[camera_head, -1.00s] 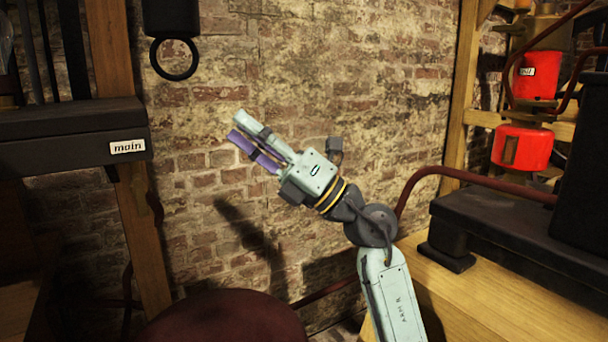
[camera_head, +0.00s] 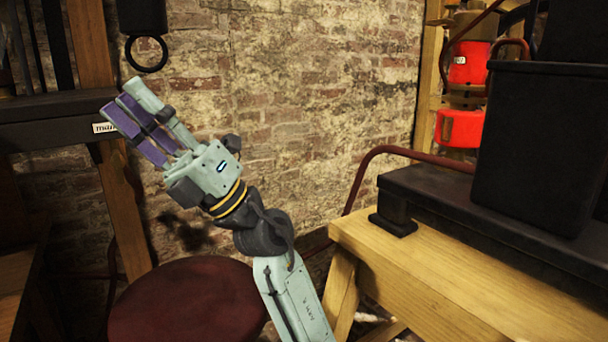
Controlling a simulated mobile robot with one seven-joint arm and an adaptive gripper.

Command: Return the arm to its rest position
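My gripper (camera_head: 135,103) is at the upper left, raised in the air in front of the brick wall and pointing up and to the left. Its pale green and purple fingers lie side by side, and I see nothing held between them. From this angle I cannot tell whether a gap separates the fingertips. My arm (camera_head: 292,295) rises from the bottom of the view and bends at a dark wrist joint. The fingers overlap part of the dark shelf and its label in the picture.
A dark red round seat (camera_head: 185,305) is below my gripper. A wooden bench (camera_head: 420,275) with a black slab (camera_head: 440,197) and a black box (camera_head: 530,150) stands at right. Red containers (camera_head: 460,128) are behind. A labelled dark shelf (camera_head: 45,108) is at left; a black ring (camera_head: 147,54) hangs above.

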